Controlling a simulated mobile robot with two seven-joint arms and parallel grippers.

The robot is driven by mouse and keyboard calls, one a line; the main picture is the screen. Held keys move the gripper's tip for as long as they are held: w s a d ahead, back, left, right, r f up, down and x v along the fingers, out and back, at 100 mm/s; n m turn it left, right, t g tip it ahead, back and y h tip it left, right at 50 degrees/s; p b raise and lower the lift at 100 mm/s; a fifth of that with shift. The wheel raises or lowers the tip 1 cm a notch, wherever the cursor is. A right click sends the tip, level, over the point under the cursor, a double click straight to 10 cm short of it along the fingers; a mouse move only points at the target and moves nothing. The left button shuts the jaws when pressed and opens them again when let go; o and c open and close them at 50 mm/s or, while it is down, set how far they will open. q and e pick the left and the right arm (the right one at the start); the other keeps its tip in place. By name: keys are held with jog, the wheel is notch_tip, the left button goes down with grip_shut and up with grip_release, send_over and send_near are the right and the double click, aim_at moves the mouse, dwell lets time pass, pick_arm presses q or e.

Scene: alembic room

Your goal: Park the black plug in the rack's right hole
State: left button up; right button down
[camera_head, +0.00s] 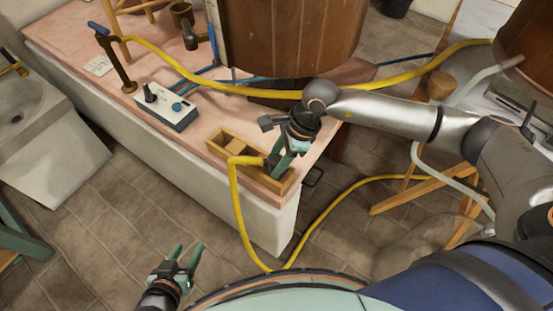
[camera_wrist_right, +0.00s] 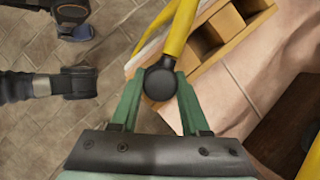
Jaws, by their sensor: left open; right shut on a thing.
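The wooden rack (camera_head: 217,149) sits on the near right corner of the pink table, and its square openings also show in the wrist view (camera_wrist_right: 236,42). My right gripper (camera_head: 277,162) is over the rack's right part. In the wrist view, its green fingers (camera_wrist_right: 160,92) are shut on the black plug (camera_wrist_right: 158,82), whose round end faces the camera. A yellow hose (camera_head: 234,190) runs from the plug over the table's edge. The gripper hides the rack's right hole, so I cannot tell how deep the plug is. My left gripper (camera_head: 187,257) is open and empty above the floor.
A blue-handled tap (camera_head: 115,55) stands at the table's back left. A large wooden barrel (camera_head: 290,40) rises behind the rack. Another yellow hose (camera_head: 400,74) passes behind my right arm.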

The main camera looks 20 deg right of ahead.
jog(key=shift+f, duration=0.2)
jog(key=shift+c, duration=1.6)
grip_release()
jog(key=shift+r, duration=0.1)
jog(key=shift+r+p, duration=0.5)
jog(key=shift+r, duration=0.35)
jog(key=shift+r+p, duration=1.65)
jog(key=shift+r, duration=0.95)
jog(key=shift+s, duration=0.1)
